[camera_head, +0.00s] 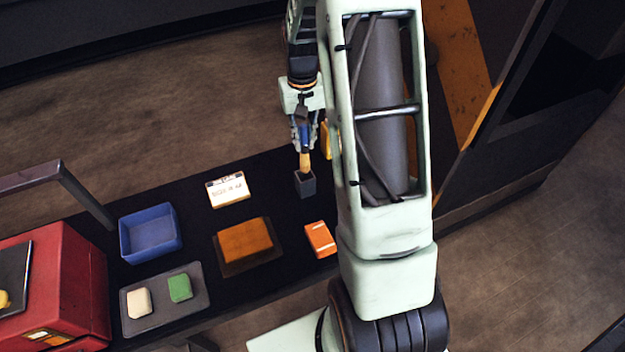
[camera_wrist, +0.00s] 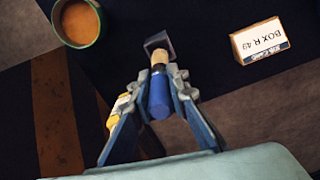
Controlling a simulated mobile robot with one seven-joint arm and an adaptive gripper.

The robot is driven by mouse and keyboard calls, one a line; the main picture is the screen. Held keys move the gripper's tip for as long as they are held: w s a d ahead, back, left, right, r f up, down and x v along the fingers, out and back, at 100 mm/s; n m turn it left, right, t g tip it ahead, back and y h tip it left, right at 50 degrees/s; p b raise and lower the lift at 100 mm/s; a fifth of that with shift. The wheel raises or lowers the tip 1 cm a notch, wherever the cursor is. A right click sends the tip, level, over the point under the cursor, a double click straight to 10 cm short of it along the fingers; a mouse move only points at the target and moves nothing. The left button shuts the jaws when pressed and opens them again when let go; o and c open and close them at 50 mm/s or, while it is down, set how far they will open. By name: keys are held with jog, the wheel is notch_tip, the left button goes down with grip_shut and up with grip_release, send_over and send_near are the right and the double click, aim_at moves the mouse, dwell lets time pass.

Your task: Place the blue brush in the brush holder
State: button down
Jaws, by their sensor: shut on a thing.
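My gripper (camera_head: 304,140) is shut on the blue brush, seen in the wrist view as a blue handle (camera_wrist: 159,97) with a tan end (camera_wrist: 159,58). In the head view the tan part of the brush (camera_head: 305,160) points down at the brush holder, a small dark grey square cup (camera_head: 306,186). The holder (camera_wrist: 157,41) also shows at the brush's far end in the wrist view. The tan end overlaps the holder's opening in both views. I cannot tell how deep its tip sits.
A white box labelled BOX R 49 (camera_head: 228,189) stands left of the holder. A blue bin (camera_head: 150,234), an orange block (camera_head: 244,240), an orange-red box (camera_head: 320,239) and a grey tray (camera_head: 136,322) are on the dark table. A green cup with orange contents (camera_wrist: 78,22) shows in the wrist view.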

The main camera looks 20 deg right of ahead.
aim_at(305, 164)
notch_tip(305, 164, down, 10)
jog(key=shift+r, duration=0.15)
jog(key=c, duration=1.8)
grip_release()
jog(key=shift+c, duration=0.2)
notch_tip(305, 164, up, 12)
jog(key=shift+r, duration=0.2)
